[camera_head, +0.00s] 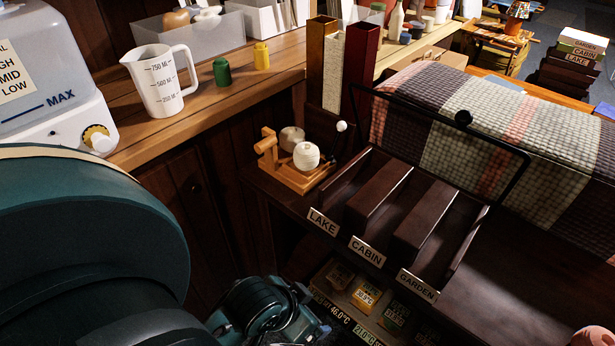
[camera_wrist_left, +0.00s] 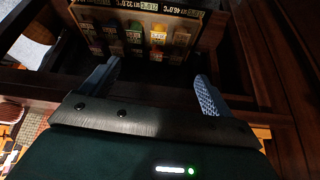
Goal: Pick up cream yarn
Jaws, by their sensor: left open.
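A cream yarn ball (camera_head: 306,156) sits on a small wooden stand (camera_head: 292,178) on the dark bench. A second, greyer ball (camera_head: 291,139) is just behind it on the same stand. My left gripper (camera_wrist_left: 155,85) is open in the left wrist view, with nothing between its two blue-grey fingers. In the head view its wrist is at the bottom centre, well below and in front of the yarn. The fingertips are hard to make out there. The left wrist view does not clearly show the yarn. My right gripper is not in view.
Dark wooden slots labelled LAKE, CABIN and GARDEN (camera_head: 385,215) stand right of the yarn, with a black wire frame. A tray of labelled packets (camera_head: 365,297) sits below them. A checked cloth (camera_head: 490,120), tall containers (camera_head: 333,70) and a measuring jug (camera_head: 160,80) are nearby.

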